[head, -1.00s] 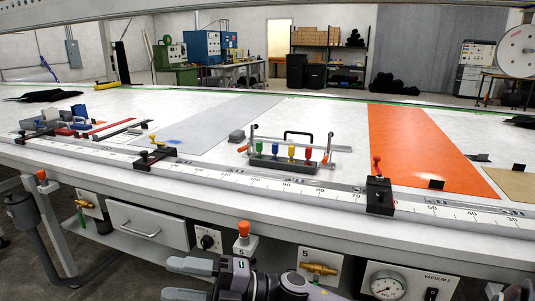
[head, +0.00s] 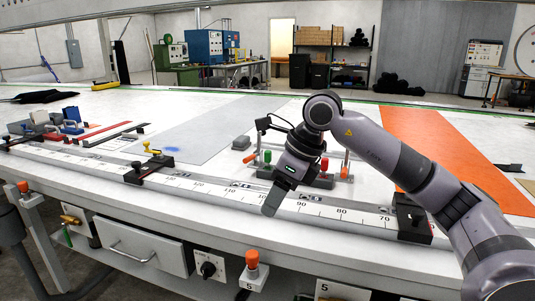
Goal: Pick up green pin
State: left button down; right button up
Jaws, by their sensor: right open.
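The green pin (head: 267,157) stands upright in a dark rack on the white table, just left of my right gripper's body. The red pin (head: 324,165) shows at the right end of the rack. The middle of the rack and the blue and yellow pins are hidden behind my right gripper. My right gripper (head: 271,201) is open and points down, in front of the rack in this view and over the ruler rail. I see nothing between its fingers. My left gripper is not in view.
A ruler rail (head: 233,196) runs along the table's front edge, with black stops (head: 411,214) on it. A grey block (head: 241,142) lies behind and left of the rack. An orange sheet (head: 433,150) lies to the right and a grey sheet (head: 200,130) to the left.

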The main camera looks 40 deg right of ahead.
aim_at(268, 153)
jog(key=i+l, duration=0.4)
jog(key=l, duration=0.15)
jog(key=i+l, duration=0.4)
jog(key=l, duration=0.1)
